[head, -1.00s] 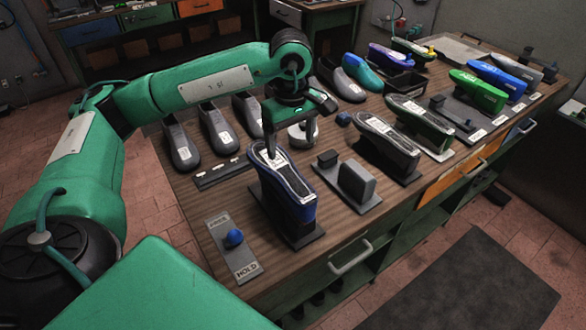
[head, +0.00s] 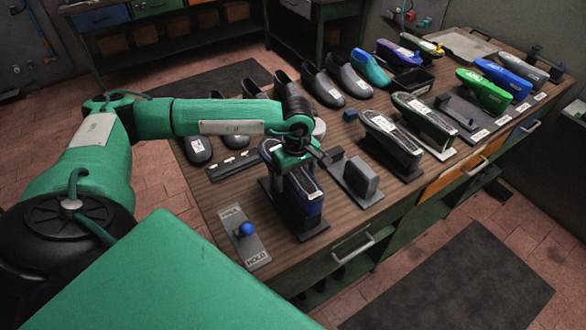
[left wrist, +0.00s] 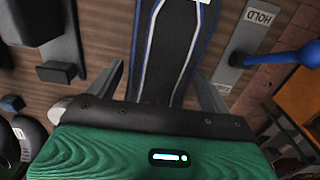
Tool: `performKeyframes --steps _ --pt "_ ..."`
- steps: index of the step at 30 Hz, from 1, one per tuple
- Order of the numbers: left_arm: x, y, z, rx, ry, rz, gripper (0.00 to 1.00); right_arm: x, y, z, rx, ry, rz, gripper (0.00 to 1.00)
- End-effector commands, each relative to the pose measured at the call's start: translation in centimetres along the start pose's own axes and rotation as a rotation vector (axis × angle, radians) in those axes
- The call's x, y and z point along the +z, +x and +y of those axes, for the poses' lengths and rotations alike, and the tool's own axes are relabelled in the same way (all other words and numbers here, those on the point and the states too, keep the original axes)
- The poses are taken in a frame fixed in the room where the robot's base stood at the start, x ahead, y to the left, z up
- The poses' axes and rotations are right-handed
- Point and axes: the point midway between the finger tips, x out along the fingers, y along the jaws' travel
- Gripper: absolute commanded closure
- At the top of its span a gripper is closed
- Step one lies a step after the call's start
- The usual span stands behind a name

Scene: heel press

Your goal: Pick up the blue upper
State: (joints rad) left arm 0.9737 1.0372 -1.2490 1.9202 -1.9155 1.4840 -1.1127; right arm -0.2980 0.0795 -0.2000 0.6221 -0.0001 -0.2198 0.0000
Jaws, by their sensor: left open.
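A blue upper (head: 309,203) with a dark top and white trim sits upright on a dark stand near the front left of the bench. In the left wrist view the blue upper (left wrist: 172,48) runs away between my fingers. My left gripper (head: 303,172) is right over it, pointing down, and hides part of its top. In the left wrist view the left gripper (left wrist: 160,88) is open, with one finger on each side of the upper. I cannot tell whether the fingers touch it. My right gripper is not in view.
A grey HOLD panel with a blue knob (head: 245,230) lies in front of the upper. A grey block on a base (head: 357,178) stands close to its right. More uppers on stands (head: 390,140) follow along the bench. Dark shoes (head: 320,86) stand behind.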

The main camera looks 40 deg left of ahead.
Motion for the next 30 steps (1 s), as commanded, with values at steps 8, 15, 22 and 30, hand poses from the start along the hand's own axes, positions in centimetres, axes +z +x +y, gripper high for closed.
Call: performKeyframes --steps 8,15,22,30 --pt "0.1 0.4 0.0 0.001 0.001 -0.001 0.19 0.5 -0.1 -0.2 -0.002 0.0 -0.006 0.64" --pt "0.0 0.3 0.0 0.001 0.001 -0.001 0.66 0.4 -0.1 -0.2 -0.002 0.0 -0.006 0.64" --pt "0.0 0.3 0.1 0.002 0.0 0.0 0.72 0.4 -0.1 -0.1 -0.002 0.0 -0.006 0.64" --pt "0.0 -1.0 0.1 0.005 0.0 0.0 0.72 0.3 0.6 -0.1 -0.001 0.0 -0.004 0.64"
